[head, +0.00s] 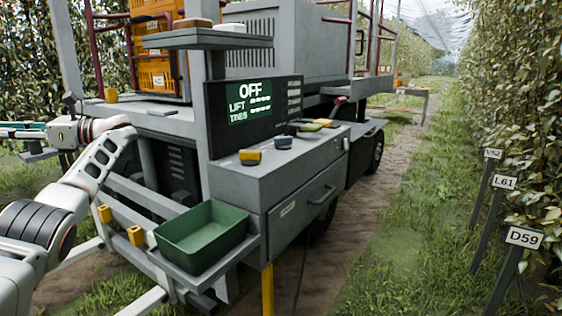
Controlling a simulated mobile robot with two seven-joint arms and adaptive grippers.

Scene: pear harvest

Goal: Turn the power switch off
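The control console (275,165) of the grey machine stands in the middle of the head view. Its dark panel has a green display (249,103) reading "OFF" above smaller lines, partly too small to read. On the console top sit a yellow-and-dark control (250,157), a blue one (283,142) and more yellow, green and dark ones (310,126) behind. I cannot tell which is the power switch. My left gripper (22,130) is at the left edge, far from the console and partly cut off; its opening is unclear. My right gripper is not in view.
A green tray (203,238) sits on a low shelf before the console. A small shelf (207,39) overhangs the display. Orange crates (158,70) stand on the platform. Marker posts (524,238) and foliage line the right; the grass path (400,205) is clear.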

